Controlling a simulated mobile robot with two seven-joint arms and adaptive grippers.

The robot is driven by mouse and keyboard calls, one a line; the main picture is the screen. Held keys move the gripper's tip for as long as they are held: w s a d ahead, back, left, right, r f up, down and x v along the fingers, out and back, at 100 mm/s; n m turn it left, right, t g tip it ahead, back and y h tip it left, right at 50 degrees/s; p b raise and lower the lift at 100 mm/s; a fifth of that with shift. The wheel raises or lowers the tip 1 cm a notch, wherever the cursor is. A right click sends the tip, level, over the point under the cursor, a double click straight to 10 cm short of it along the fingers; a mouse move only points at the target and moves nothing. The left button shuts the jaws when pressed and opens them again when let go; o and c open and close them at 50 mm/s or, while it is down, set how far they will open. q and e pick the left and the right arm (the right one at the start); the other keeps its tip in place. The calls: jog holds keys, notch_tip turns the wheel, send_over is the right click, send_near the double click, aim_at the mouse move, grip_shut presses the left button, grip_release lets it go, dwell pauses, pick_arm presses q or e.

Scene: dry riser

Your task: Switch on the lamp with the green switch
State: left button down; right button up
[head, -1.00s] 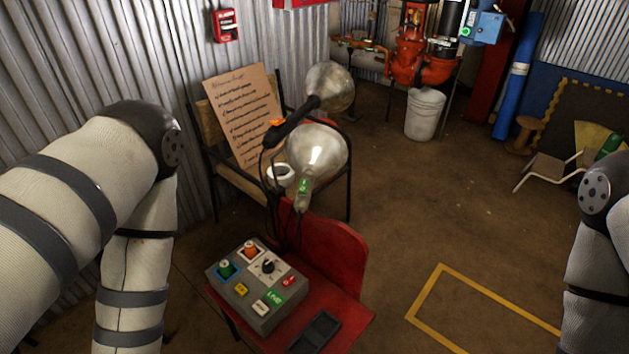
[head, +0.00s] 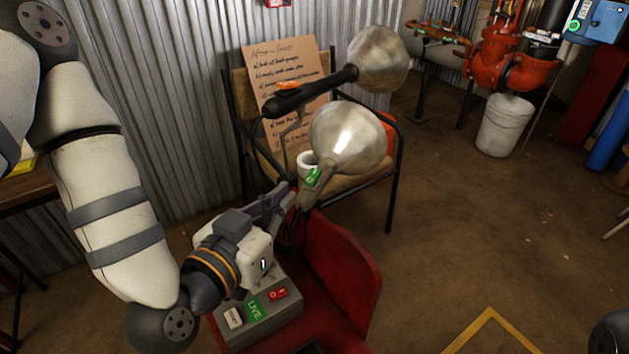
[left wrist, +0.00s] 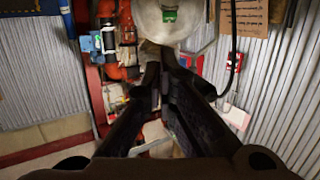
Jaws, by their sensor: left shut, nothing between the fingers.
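The lamp with the green switch (head: 313,177) has a round metal shade (head: 347,138) and stands above the red seat. In the left wrist view its shade (left wrist: 190,32) is at the top, with a green patch (left wrist: 169,15) on it. My left gripper (head: 283,193) is shut and empty, its fingertips just left of and below the green switch; I cannot tell whether they touch the lamp. Its dark fingers (left wrist: 160,72) come together in the left wrist view. My right gripper is out of view.
A second lamp (head: 377,60) with an orange switch (head: 288,86) is behind and above. A grey control box (head: 268,318) is partly hidden under my left gripper. Open floor lies right.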

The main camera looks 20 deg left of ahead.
pick_arm(q)
jog(key=r, duration=0.1)
jog(key=t, duration=0.1)
jog(key=w+r, duration=0.1)
jog(key=shift+a+r, duration=0.3)
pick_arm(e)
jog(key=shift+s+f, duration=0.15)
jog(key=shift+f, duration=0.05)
pick_arm(q)
jog(key=b, duration=0.2)
send_over(310, 183)
jog(key=shift+s+f, duration=0.25)
jog(key=shift+f, duration=0.3)
notch_tip(310, 183, down, 3)
jog(key=shift+w+r, duration=0.15)
jog(key=shift+w+f, duration=0.1)
jog(key=shift+f, duration=0.3)
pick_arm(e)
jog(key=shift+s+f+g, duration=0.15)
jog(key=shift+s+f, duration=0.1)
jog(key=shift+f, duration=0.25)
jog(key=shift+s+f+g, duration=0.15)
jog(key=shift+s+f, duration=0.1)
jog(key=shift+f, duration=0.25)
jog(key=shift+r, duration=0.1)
